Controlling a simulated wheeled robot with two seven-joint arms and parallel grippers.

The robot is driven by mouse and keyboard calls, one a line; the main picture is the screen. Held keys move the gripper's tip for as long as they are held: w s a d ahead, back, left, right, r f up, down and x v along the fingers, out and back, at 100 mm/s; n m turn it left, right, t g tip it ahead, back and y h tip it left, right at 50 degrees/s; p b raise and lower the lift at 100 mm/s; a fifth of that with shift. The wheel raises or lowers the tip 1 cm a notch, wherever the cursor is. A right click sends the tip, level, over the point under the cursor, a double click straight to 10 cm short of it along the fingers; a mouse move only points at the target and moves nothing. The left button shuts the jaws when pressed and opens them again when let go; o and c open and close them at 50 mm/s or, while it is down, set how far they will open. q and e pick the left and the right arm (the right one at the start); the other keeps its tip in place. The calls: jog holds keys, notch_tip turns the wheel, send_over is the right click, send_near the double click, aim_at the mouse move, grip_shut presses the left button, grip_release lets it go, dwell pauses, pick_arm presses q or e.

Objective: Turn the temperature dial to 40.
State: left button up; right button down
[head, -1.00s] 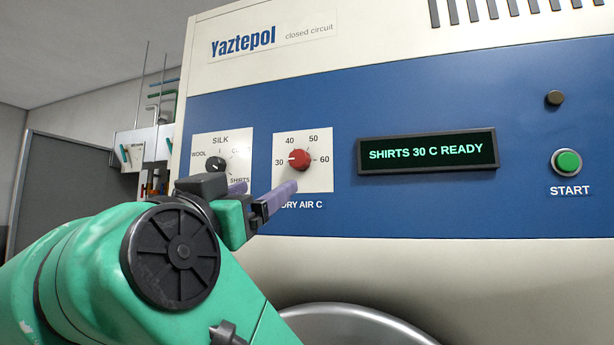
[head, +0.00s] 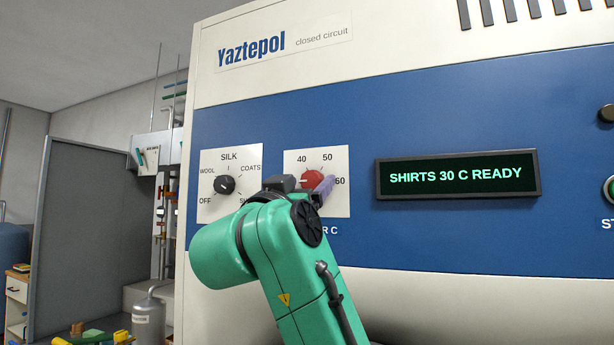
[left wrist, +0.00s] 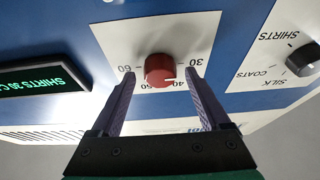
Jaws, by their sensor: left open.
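The red temperature dial (head: 312,179) sits on a white square panel (head: 337,208) marked 40, 50 and 60 in the head view; its 30 mark is hidden by my gripper. Its white pointer line points left, toward the 30 side. In the left wrist view the dial (left wrist: 159,69) shows upside down, with the 30 mark readable. My left gripper (head: 307,190) is open in front of the dial. Its two purple fingers (left wrist: 161,80) stand one on each side of the dial; I cannot tell any contact. The display (head: 457,175) reads SHIRTS 30 C READY. My right gripper is not in view.
A black program dial (head: 224,185) on its own white panel is close on the left. The blue machine front (head: 370,125) is flat around both dials. A grey partition (head: 95,210) and a metal canister (head: 148,318) stand at the left, beyond the machine.

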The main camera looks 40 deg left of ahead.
pick_arm(q)
jog(key=shift+c, duration=0.6)
jog(key=shift+w+f, duration=0.1)
grip_shut()
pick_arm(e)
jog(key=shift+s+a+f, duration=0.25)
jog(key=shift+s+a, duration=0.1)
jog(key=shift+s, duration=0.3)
